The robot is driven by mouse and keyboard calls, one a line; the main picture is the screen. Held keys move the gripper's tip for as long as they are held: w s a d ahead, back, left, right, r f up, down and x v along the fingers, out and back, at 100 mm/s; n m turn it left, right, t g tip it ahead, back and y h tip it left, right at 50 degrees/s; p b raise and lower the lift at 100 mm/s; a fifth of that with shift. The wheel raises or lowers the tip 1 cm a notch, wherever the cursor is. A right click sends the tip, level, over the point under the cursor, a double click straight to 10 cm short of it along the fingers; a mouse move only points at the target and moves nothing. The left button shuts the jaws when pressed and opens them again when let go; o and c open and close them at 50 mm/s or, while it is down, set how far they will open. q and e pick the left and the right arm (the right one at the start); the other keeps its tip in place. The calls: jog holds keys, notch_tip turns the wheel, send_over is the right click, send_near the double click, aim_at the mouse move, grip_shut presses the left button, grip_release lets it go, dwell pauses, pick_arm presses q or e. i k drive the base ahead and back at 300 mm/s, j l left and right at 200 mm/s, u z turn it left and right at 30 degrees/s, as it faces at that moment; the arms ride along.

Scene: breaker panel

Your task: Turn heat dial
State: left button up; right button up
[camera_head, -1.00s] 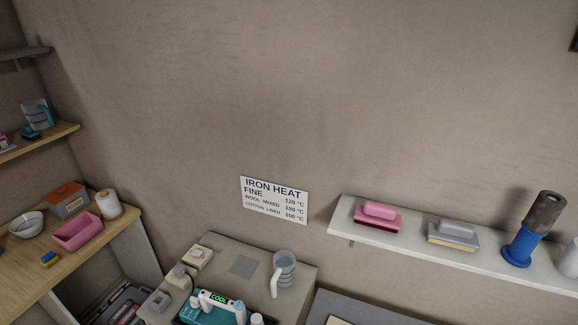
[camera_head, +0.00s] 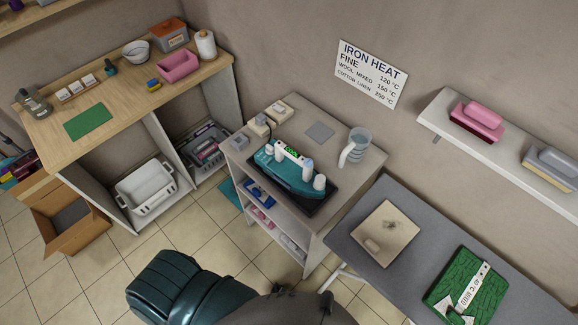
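A teal iron (camera_head: 282,176) lies on a dark mat (camera_head: 312,202) on top of the grey-brown cabinet. A white bar on it carries a small lit green display (camera_head: 291,151), too small to read now. Several white knob-like parts stand on the iron, one at its right end (camera_head: 319,183). I cannot tell which of them is the heat dial, nor its setting. A wall sign (camera_head: 371,74) headed IRON HEAT lists fine 120 °C, wool mixed 150 °C and cotton linen 200 °C. Neither gripper is in view; nothing touches the iron.
An ironing board (camera_head: 405,235) with a beige cloth and folded green fabric (camera_head: 466,286) is at right. A wooden counter (camera_head: 130,105) is at left. Tiled floor (camera_head: 205,235) lies between.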

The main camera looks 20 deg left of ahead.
aim_at(270, 150)
jog(key=k+l+z, duration=0.1)
jog(key=z, duration=0.3)
jog(key=l+z, duration=0.6)
jog(key=z, duration=0.15)
jog(key=u, duration=1.65)
